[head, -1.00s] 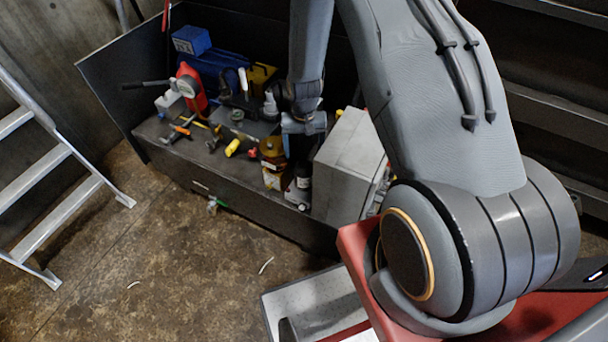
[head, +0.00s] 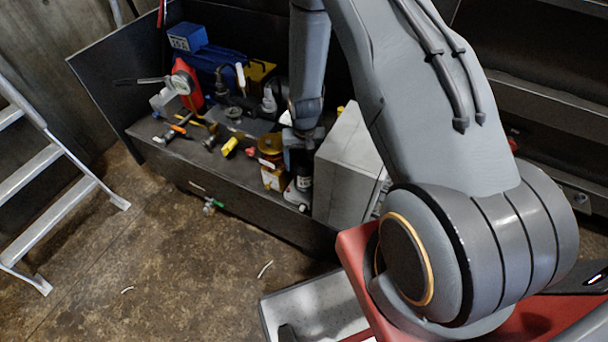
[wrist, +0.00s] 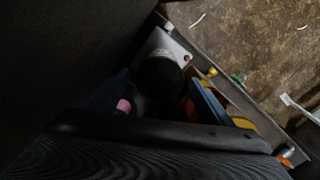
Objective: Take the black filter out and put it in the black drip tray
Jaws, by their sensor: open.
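The black filter is most likely the black cylinder (head: 304,184) with a pale label, standing at the front of the dark bench, left of the grey box. In the wrist view its dark round top (wrist: 160,74) shows between the fingers, beside a white bracket (wrist: 163,43). My gripper (head: 300,150) points down over it; in the wrist view its two bluish fingers (wrist: 158,98) are apart, one on each side. Whether they touch the cylinder is too dark to tell. I cannot pick out the black drip tray with certainty.
A grey box (head: 347,170) stands close right of the gripper. Left are an amber-topped yellow canister (head: 271,160), a red gauge-like part (head: 187,85), a blue motor (head: 215,65) and loose tools. A ladder (head: 50,160) stands far left. The floor (head: 170,250) in front is mostly clear.

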